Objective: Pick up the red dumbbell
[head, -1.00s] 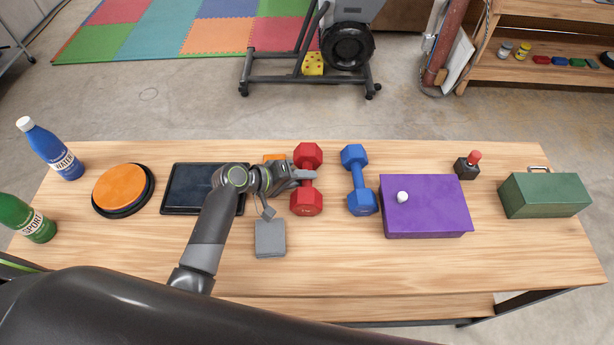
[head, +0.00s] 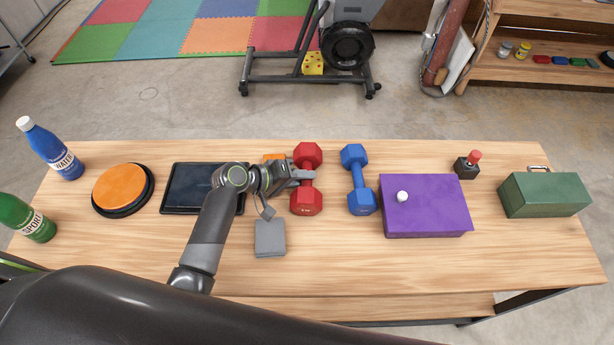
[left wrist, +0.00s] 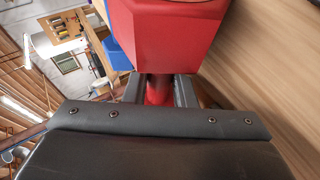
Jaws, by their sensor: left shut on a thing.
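The red dumbbell (head: 307,203) stands on the wooden table, left of the blue dumbbell (head: 357,178). My left gripper (head: 303,174) reaches in from the left and is shut on the dumbbell's handle, between its two heads. In the left wrist view one red head (left wrist: 180,35) fills the upper middle, and the red handle runs between the fingers (left wrist: 158,90). I cannot see a clear gap between the dumbbell and the table. My right gripper is not in view.
A purple box (head: 428,205) with a white knob, a joystick (head: 467,166) and a green box (head: 545,195) stand to the right. A tablet (head: 188,190), a grey block (head: 270,240), an orange disc (head: 120,188) and two bottles are left. The front table middle is clear.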

